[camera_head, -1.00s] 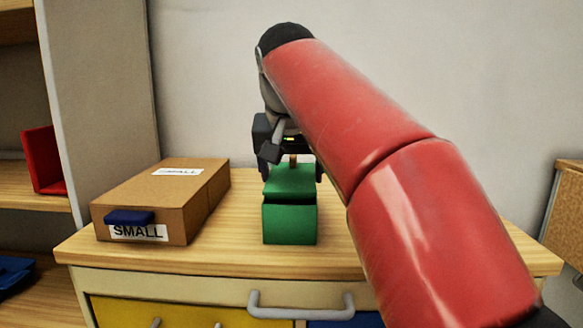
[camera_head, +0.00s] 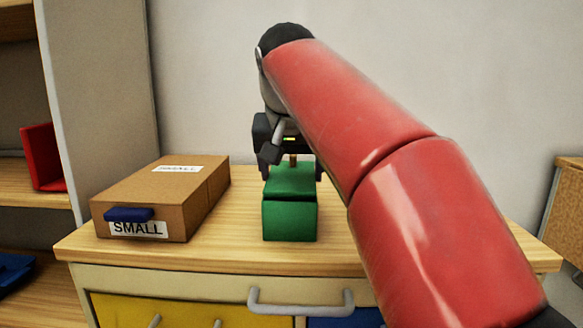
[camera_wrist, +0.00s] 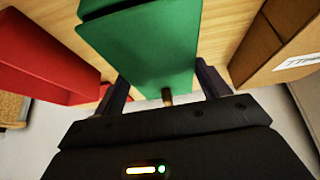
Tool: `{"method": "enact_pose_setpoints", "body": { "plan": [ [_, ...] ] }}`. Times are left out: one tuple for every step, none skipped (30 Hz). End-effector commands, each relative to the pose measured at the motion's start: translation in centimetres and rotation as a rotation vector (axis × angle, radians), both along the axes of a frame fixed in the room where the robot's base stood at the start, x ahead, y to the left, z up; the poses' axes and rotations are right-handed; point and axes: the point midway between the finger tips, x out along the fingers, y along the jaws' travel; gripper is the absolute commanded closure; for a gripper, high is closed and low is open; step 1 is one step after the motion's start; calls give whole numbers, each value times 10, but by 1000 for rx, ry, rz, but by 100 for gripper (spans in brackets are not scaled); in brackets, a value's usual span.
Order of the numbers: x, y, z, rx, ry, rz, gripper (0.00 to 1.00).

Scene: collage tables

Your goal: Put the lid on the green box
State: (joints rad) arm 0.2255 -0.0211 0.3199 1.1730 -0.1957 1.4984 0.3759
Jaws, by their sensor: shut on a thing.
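The green box (camera_head: 289,222) stands on the wooden tabletop in the middle of the head view. Its green lid (camera_head: 291,181) lies over the top opening, with only a thin dark line between the two at the front. A small tan knob (camera_head: 293,161) shows at the lid's far side. My gripper (camera_head: 292,168) is behind the box, shut on the lid with one finger at each side. In the wrist view the lid (camera_wrist: 150,45) fills the space between the fingers, and part of the box (camera_wrist: 96,6) shows beyond its edge. The box's inside is hidden.
A cardboard box (camera_head: 165,200) marked SMALL, with a blue handle, stands left of the green box with a gap between. A wall rises behind the table (camera_head: 230,257). A shelf (camera_head: 40,202) holding a red object (camera_head: 43,158) is at far left.

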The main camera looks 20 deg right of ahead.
Motion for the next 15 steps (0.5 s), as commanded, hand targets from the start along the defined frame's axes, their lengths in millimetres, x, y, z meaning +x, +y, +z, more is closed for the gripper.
{"method": "enact_pose_setpoints", "body": {
  "plan": [
    [0, 0, -3, 1, 9, 0, 48],
    [0, 0, -3, 2, 10, 0, 48],
    [0, 0, -3, 1, 10, 0, 48],
    [0, 0, -4, 1, 11, 0, 48],
    [0, 0, -4, 1, 11, 0, 48],
    [0, 0, -4, 2, 12, 0, 48],
    [0, 0, -4, 2, 12, 0, 48],
    [0, 0, -4, 2, 13, 0, 48],
    [0, 0, -4, 1, 13, 1, 48],
    [0, 0, -5, 2, 14, 1, 48],
    [0, 0, -5, 2, 14, 1, 48],
    [0, 0, -5, 2, 15, 1, 48],
    [0, 0, -6, 2, 15, 1, 48],
    [0, 1, -7, 2, 16, 0, 48],
    [0, 1, -8, 2, 17, 0, 48]
  ]
}}
